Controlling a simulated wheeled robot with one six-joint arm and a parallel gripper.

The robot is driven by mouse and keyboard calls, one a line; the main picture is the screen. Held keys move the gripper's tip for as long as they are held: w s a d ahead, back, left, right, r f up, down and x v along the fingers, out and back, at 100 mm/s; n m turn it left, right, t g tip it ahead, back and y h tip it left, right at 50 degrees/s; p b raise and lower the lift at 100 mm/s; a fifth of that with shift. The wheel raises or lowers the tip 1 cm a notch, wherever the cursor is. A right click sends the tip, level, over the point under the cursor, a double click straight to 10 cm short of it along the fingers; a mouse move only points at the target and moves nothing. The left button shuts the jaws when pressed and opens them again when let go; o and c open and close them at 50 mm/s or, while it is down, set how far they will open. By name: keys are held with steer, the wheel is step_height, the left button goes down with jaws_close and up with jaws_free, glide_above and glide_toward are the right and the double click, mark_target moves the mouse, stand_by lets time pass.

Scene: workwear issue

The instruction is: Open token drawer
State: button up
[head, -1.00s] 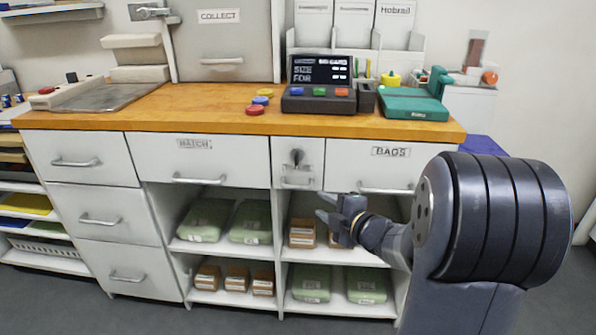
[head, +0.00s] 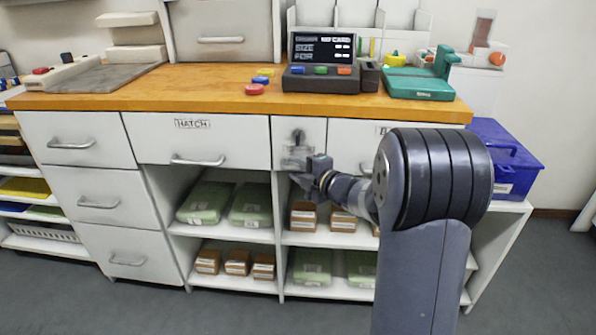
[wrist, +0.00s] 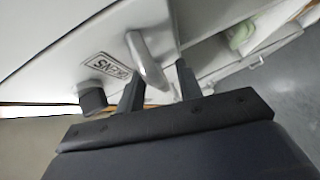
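The token drawer (head: 285,158) is the small white front between the HATCH drawer and the BAGS drawer, and looks shut. A dark key or knob (head: 298,137) sits near its top. In the wrist view its label (wrist: 107,68) is partly readable as "KENS", beside a silver bar handle (wrist: 147,62). In the head view my gripper (head: 304,171) is in front of the drawer's lower part and hides most of the handle. In the wrist view my gripper (wrist: 160,82) is open, its fingers apart with the handle's near end between them. I cannot tell whether they touch it.
The HATCH drawer (head: 200,140) is at left. Below, open shelves hold green packs (head: 250,205) and brown boxes (head: 303,215). The wooden counter (head: 190,92) above carries a display terminal (head: 320,75). A blue box (head: 505,160) stands at right.

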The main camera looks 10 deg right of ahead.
jaws_close()
stand_by(0.4)
